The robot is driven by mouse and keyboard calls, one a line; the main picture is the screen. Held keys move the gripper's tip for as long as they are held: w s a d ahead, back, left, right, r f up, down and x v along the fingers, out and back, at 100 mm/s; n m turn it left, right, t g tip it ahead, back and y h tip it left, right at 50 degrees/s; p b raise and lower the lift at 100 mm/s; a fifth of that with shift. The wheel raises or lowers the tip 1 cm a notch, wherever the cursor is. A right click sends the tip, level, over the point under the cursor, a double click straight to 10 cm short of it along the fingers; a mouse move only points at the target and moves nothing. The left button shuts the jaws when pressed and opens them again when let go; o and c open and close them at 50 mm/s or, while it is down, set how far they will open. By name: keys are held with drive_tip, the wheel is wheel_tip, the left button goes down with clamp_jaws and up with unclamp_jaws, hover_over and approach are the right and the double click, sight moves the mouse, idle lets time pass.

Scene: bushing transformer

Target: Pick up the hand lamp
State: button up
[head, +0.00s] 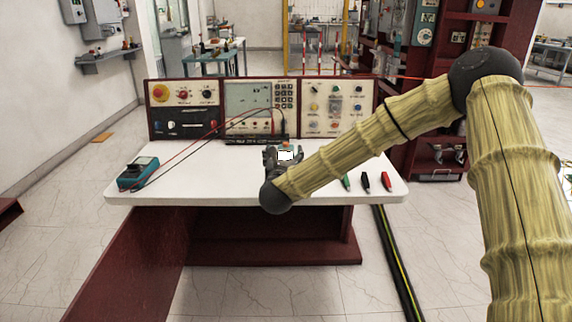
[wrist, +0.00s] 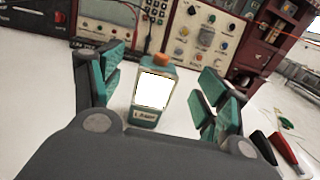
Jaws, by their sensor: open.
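The hand lamp (wrist: 153,92) is a small teal box with a bright white face, an orange top and a label at its base. It stands upright on the white table (head: 225,180). In the head view the lamp (head: 286,155) shows as a white patch, partly hidden by my gripper. My gripper (wrist: 157,100) is open in the wrist view, with its teal-padded fingers on either side of the lamp and visible gaps to both. In the head view my gripper (head: 284,158) is low over the table's middle.
A teal multimeter (head: 138,172) with red and black leads lies at the table's left. Green, black and red probes (head: 366,182) lie at the right. Control panels (head: 262,108) line the table's back edge. Bare table shows left of the lamp.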

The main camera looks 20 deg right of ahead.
sight(286, 150)
drive_tip(key=shift+x, duration=0.95)
drive_tip(key=x, duration=0.2)
drive_tip(key=f+x, duration=0.1)
drive_tip(key=shift+w+d, duration=0.25)
drive_tip(key=shift+w, duration=0.05)
drive_tip(key=shift+w+d, duration=0.25)
drive_tip(key=shift+w, duration=0.35)
drive_tip(key=shift+c, duration=0.2)
drive_tip(key=shift+r, duration=0.1)
drive_tip(key=c, duration=1.6)
drive_tip(key=shift+o, duration=0.2)
